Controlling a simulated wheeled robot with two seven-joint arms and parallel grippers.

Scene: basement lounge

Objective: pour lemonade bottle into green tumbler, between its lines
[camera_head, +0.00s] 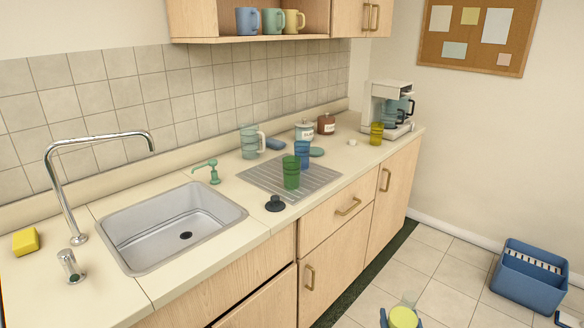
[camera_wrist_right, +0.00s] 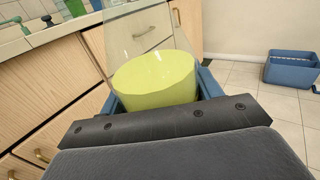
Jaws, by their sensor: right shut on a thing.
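The green tumbler (camera_head: 291,174) stands upright on the grey ribbed drain mat (camera_head: 262,181), in front of a blue tumbler (camera_head: 303,150). I cannot make out its lines at this size. My right gripper (camera_head: 403,319) is low at the bottom of the head view, in front of the cabinets and away from the tumbler. It is shut on the lemonade bottle (camera_head: 404,298), which is clear with yellow-green lemonade inside. In the right wrist view the bottle (camera_wrist_right: 155,78) sits between the blue fingers, its clear upper part above the lemonade. My left gripper is not in view.
The sink (camera_head: 170,225) is left of the mat, with a black stopper-like piece (camera_head: 275,204) near the counter edge. A glass pitcher (camera_head: 249,142), jars, a yellow tumbler (camera_head: 376,133) and a coffee maker (camera_head: 388,105) stand behind. A blue crate (camera_head: 528,278) is on the floor at right.

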